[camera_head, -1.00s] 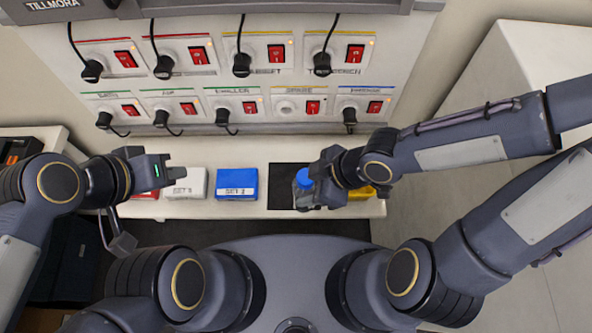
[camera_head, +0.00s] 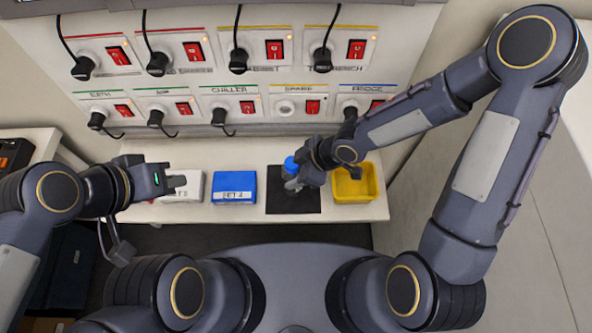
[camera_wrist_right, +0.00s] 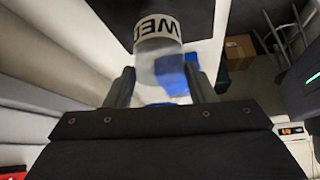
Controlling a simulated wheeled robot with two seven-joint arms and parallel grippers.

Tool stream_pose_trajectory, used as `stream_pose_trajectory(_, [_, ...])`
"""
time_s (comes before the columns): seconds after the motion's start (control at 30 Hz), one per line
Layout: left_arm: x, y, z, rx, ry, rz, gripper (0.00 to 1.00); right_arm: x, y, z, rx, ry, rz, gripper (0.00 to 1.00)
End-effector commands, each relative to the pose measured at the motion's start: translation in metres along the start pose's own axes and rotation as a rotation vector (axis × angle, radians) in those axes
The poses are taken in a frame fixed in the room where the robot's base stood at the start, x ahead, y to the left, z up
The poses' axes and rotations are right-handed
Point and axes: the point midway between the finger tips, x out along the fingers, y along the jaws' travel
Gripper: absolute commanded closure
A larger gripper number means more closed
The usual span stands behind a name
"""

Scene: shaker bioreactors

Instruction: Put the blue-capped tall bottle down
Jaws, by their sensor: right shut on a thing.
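The tall bottle with the blue cap (camera_head: 291,166) is in the head view, over the black mat (camera_head: 293,204) on the white bench. My right gripper (camera_head: 294,183) is shut on it. In the right wrist view the bottle (camera_wrist_right: 158,45), with a white label, sits between the two fingers of my right gripper (camera_wrist_right: 160,88). I cannot tell whether its base touches the mat. My left gripper (camera_head: 180,181) is empty, in front of the white box at the left; its fingers look apart.
A blue box (camera_head: 235,187) marked SET 2 and a white box (camera_head: 193,184) stand left of the mat. A yellow bin (camera_head: 355,184) stands right of it. A panel of sockets and red switches (camera_head: 220,80) rises behind the bench. The mat's front part is bare.

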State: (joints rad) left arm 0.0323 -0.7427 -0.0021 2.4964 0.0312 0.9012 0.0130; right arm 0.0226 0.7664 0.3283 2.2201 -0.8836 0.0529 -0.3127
Motion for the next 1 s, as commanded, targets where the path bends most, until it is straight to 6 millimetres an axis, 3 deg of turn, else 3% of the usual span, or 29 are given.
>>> stream_pose_trajectory(0.27, [0.003, -0.001, 0.002, 0.000, 0.000, 0.000, 1.00, 0.003, 0.000, 0.001, 0.000, 0.001, 0.001, 0.79])
stream_pose_trajectory(0.3, [0.003, -0.002, 0.002, 0.000, 0.000, 0.000, 1.00, 0.003, 0.000, 0.002, 0.000, 0.000, 0.000, 0.49])
stream_pose_trajectory(0.47, [0.002, -0.001, 0.001, 0.000, 0.000, 0.000, 1.00, 0.002, 0.000, 0.001, 0.001, 0.000, 0.000, 0.28])
stream_pose_trajectory(0.77, [0.001, 0.000, 0.000, 0.000, 0.000, 0.000, 1.00, 0.000, 0.000, 0.000, 0.001, 0.000, 0.000, 0.28])
stream_pose_trajectory(0.87, [-0.003, 0.001, -0.002, 0.000, 0.000, 0.000, 1.00, -0.006, 0.001, -0.001, 0.003, 0.001, 0.001, 0.28])
stream_pose_trajectory(1.0, [-0.010, 0.005, -0.005, 0.000, 0.000, 0.000, 1.00, -0.029, 0.001, -0.002, 0.007, 0.002, 0.004, 0.28])
